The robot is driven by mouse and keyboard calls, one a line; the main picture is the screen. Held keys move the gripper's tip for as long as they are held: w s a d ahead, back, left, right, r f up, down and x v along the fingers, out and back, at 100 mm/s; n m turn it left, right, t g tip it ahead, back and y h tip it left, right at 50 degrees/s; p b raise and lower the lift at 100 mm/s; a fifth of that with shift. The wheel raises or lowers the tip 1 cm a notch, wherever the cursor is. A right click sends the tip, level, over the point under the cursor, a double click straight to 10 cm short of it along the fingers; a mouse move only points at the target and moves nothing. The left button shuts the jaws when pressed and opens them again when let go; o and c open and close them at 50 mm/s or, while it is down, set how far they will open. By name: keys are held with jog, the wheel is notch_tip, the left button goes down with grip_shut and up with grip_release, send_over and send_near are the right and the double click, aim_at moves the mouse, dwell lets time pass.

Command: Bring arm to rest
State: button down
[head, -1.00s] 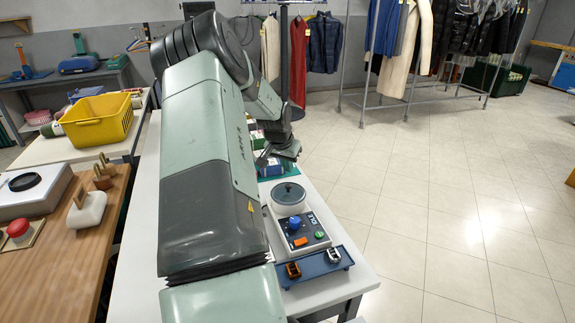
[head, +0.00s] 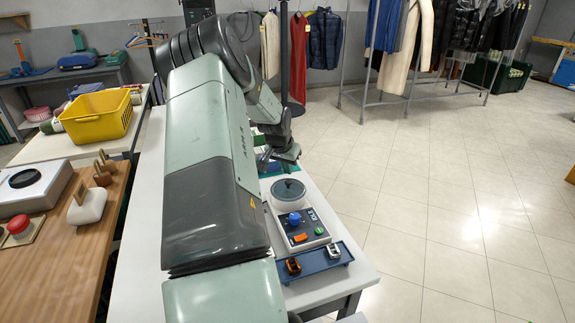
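My arm reaches forward over the white table (head: 140,240) in the head view, and its large links fill the middle of the picture. My gripper (head: 264,163) is at the arm's far end, just beyond the round grey lid of a small machine (head: 298,230). It is small and partly hidden behind my own arm, so I cannot tell whether its fingers are open or shut. The machine has a blue knob, an orange switch and a green button on its front panel.
A blue tray (head: 316,264) with two small clip-like items stands at the table's near right. A yellow basket (head: 97,117) and a wooden counter (head: 60,270) with stamps are on the left. Clothes racks (head: 410,60) stand behind. The floor at right is clear.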

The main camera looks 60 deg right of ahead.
jog(key=shift+f, duration=1.5)
jog(key=shift+r, duration=0.1)
notch_tip(320, 180, up, 7)
dwell(0.7)
dwell(0.5)
